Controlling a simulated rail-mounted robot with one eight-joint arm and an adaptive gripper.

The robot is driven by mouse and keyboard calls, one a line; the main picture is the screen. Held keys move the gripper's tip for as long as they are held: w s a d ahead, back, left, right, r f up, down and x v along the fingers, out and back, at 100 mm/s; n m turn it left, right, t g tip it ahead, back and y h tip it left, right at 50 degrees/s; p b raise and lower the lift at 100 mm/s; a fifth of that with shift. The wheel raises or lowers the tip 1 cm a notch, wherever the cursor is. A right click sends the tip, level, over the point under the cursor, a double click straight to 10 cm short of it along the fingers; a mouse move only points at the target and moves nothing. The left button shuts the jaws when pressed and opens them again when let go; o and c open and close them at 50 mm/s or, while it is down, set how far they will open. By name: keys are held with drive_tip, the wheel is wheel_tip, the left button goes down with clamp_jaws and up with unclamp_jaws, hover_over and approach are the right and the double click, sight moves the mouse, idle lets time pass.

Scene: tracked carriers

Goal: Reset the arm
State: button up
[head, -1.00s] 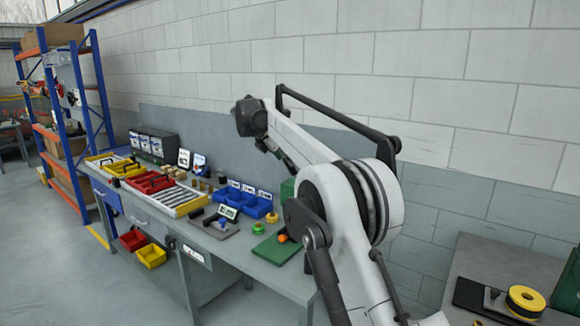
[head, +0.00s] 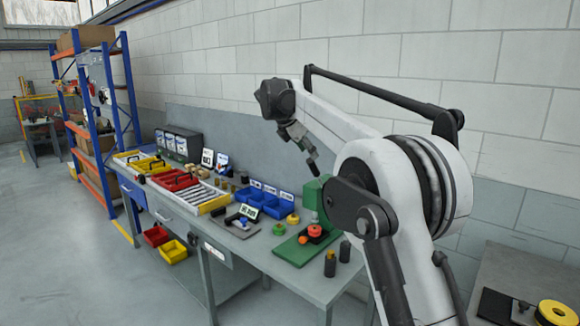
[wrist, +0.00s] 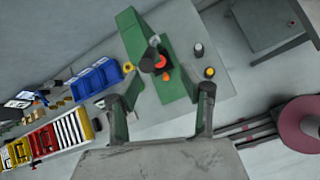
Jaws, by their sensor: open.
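My gripper (wrist: 162,110) is open and empty in the wrist view, its two fingers spread wide over the bench. It also shows in the head view (head: 312,168), at the end of my raised arm, above the workbench and pointing down. Beneath it stands a green press-like fixture (head: 294,250) with a red-orange round part on it. The same fixture is between and beyond the fingers in the wrist view (wrist: 134,36). My gripper touches nothing that I can see.
The grey workbench (head: 262,262) runs along the wall. It bears blue bins (head: 276,206), red and yellow trays (head: 174,180) and two dark cylinders (head: 330,262). A blue-orange shelf rack (head: 108,120) stands at the far left. A yellow ring (head: 556,312) lies at the lower right.

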drive_tip(key=s+d+f+m+y+b, duration=0.1)
drive_tip(key=s+d+m, duration=0.3)
drive_tip(key=s, duration=0.6)
drive_tip(key=s+d+m+y+b, duration=0.1)
drive_tip(key=s+d+m, duration=0.25)
drive_tip(key=s, duration=0.55)
drive_tip(key=s+d+f+m+y+b, duration=0.1)
drive_tip(key=s+d+m, duration=0.3)
drive_tip(key=s, duration=0.6)
drive_tip(key=s+f+m+y+b, duration=0.1)
drive_tip(key=s+f+m, duration=0.5)
drive_tip(key=s+f, duration=0.4)
drive_tip(key=s+d+f+m+t+y+b, duration=0.1)
drive_tip(key=s+f+m, duration=0.5)
drive_tip(key=s, duration=1)
wheel_tip(320, 180, down, 4)
drive_tip(key=shift+s+d+r, duration=0.15)
drive_tip(key=shift+s, duration=0.1)
